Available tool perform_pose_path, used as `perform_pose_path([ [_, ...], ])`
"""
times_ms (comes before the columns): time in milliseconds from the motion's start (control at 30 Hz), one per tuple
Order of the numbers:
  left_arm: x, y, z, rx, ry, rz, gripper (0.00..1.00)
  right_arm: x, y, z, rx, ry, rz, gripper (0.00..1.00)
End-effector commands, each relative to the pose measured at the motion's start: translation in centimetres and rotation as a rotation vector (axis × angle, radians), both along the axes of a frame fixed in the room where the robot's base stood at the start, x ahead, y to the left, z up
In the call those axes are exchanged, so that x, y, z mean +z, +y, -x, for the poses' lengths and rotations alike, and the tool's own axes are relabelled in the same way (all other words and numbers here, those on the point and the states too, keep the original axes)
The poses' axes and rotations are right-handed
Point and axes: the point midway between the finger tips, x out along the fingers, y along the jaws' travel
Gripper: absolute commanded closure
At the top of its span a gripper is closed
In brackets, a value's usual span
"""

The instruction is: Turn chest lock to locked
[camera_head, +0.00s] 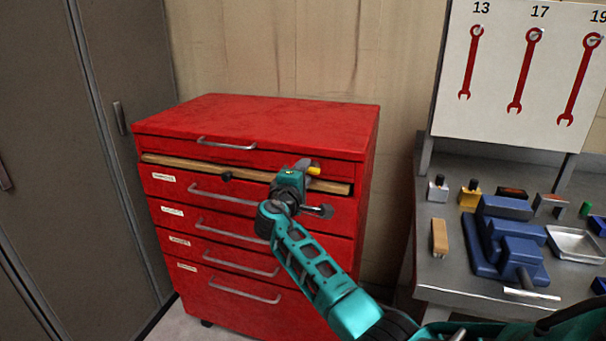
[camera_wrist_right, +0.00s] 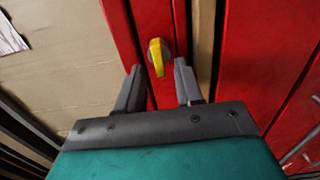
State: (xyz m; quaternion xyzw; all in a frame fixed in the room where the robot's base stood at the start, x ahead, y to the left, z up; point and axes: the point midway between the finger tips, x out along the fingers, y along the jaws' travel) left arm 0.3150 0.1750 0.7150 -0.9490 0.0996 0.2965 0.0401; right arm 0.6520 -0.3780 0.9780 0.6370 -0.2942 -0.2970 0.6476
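The red tool chest (camera_head: 255,118) stands against the wall, its drawers closed as far as I can see. Its lock, a yellow lever on a round grey base, shows in the wrist view (camera_wrist_right: 157,57) on the red front strip beside the wooden bar. The lever runs roughly parallel to that bar, slightly tilted. In the head view, the yellow lever (camera_head: 314,170) shows just beyond my right gripper (camera_head: 304,168). In the wrist view, my right gripper (camera_wrist_right: 160,84) is open, its fingers either side of the lever; contact is not visible. My left gripper is not in view.
The wooden bar (camera_head: 200,166) with a dark knob (camera_head: 226,176) crosses the chest front below the top drawer. A grey cabinet (camera_head: 60,150) stands left. At right, a workbench holds a blue vice (camera_head: 510,240) and small items under a wrench board (camera_head: 510,70).

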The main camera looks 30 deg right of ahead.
Motion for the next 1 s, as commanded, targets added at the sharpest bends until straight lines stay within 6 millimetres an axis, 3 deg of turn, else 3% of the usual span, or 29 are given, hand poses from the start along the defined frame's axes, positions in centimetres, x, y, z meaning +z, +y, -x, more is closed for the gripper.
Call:
perform_pose_path([
  [267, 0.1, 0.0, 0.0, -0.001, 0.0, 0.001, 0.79, -0.2, 0.9, 0.7, 0.0, 0.001, -0.003, 0.64],
  [700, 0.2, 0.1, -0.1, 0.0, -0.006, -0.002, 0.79, -0.2, 7.6, 6.5, 0.002, 0.001, -0.003, 0.64],
  [1000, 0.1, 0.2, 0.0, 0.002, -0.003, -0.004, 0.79, 0.0, 9.8, 8.3, 0.0, 0.001, -0.001, 0.64],
])
